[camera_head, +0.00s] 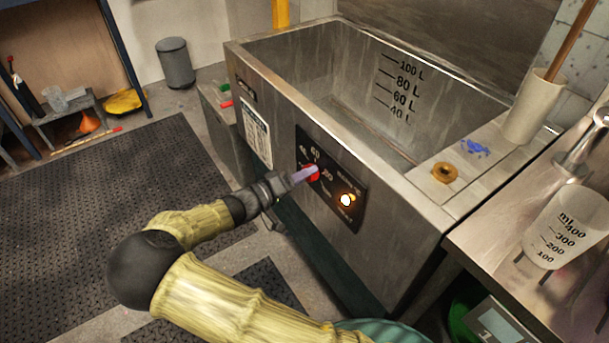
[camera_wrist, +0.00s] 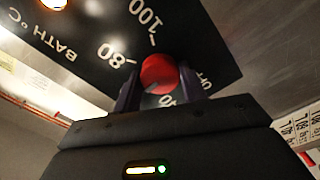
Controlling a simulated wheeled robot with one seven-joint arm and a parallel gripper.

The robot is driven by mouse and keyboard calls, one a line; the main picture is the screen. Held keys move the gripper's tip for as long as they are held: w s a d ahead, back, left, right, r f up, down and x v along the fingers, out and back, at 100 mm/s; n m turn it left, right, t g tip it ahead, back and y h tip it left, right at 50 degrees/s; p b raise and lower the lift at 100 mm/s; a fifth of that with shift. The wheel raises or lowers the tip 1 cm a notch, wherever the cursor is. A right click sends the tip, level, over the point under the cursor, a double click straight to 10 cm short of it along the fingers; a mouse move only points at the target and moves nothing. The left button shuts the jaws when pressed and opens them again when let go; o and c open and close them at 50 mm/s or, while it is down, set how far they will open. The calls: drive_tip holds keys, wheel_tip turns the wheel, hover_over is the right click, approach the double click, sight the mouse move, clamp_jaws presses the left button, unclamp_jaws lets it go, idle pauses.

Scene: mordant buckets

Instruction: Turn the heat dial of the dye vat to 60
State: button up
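The dye vat (camera_head: 290,85) is a large steel basin with a black control panel (camera_head: 357,211) on its front. The red heat dial (camera_head: 313,173) sits on this panel, ringed by white numbers. My gripper (camera_head: 304,176) reaches it from the left. In the wrist view the dial (camera_wrist: 158,73) lies between the two fingers of my gripper (camera_wrist: 160,88), which appear pressed on its sides. The 80 and 100 marks show clearly there; the 60 mark is hidden by a finger. A pale pointer line shows on the dial, but its exact reading is unclear.
An amber lamp (camera_head: 347,200) glows right of the dial. A brass ring (camera_head: 445,172) and blue scrap (camera_head: 475,147) lie on the vat's ledge. A measuring beaker (camera_head: 565,228) stands on the right counter.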

drive_tip(key=o, duration=0.4)
drive_tip(key=shift+a, duration=0.1)
drive_tip(key=shift+o, duration=0.2)
drive_tip(key=p+v, duration=0.1)
drive_tip(key=v, duration=1.6)
drive_tip(key=shift+s+p, duration=0.25)
drive_tip(key=shift+p, duration=0.05)
drive_tip(key=shift+a, duration=0.15)
